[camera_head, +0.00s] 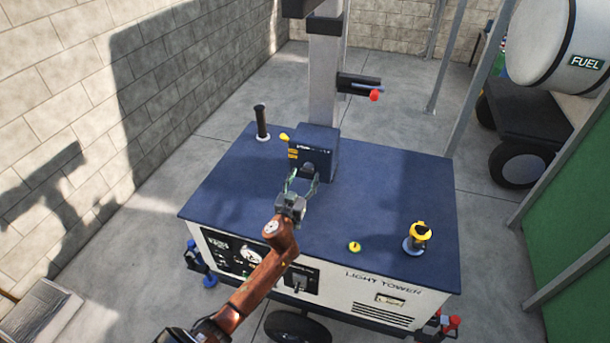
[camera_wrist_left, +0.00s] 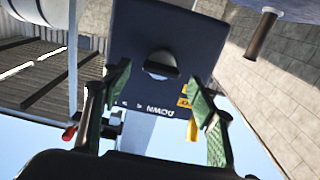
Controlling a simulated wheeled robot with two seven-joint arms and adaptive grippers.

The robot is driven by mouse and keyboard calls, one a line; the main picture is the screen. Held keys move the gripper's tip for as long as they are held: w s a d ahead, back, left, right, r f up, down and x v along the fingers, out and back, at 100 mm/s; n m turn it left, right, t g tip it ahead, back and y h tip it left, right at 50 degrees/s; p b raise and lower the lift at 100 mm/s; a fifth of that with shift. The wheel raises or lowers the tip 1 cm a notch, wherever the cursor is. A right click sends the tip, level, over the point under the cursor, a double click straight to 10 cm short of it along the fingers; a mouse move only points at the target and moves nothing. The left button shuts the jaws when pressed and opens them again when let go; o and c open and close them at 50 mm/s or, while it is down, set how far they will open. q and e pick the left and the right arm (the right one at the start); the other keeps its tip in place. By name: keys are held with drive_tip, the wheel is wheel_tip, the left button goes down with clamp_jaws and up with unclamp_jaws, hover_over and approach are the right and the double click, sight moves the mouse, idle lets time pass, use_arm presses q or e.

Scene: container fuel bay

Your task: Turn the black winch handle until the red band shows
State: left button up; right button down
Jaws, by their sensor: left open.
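A navy winch box (camera_head: 325,144) stands on the blue top of the light tower unit, at the foot of the grey mast. A short dark handle (camera_wrist_left: 162,66) sticks out from the box's front face, below printed lettering that includes "DOWN". In the head view my gripper partly hides this handle. My left gripper (camera_head: 303,178) is open in front of the box. In the left wrist view its two green-padded fingers (camera_wrist_left: 158,77) stand apart on either side of the handle, and no contact shows. My right gripper is in neither view.
A black upright pipe (camera_head: 262,123) and a small yellow lever (camera_head: 284,137) are left of the box. A red-tipped bar (camera_head: 374,95) juts from the mast (camera_head: 325,80). A yellow-capped fitting (camera_head: 420,232) and yellow knob (camera_head: 354,246) stand at the right front.

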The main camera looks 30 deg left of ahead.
use_arm(q)
drive_tip(key=shift+w+a, duration=0.2)
drive_tip(key=shift+w, duration=0.45)
drive_tip(key=shift+c, duration=0.7)
drive_tip(key=c, duration=1)
drive_tip(key=shift+m, duration=0.3)
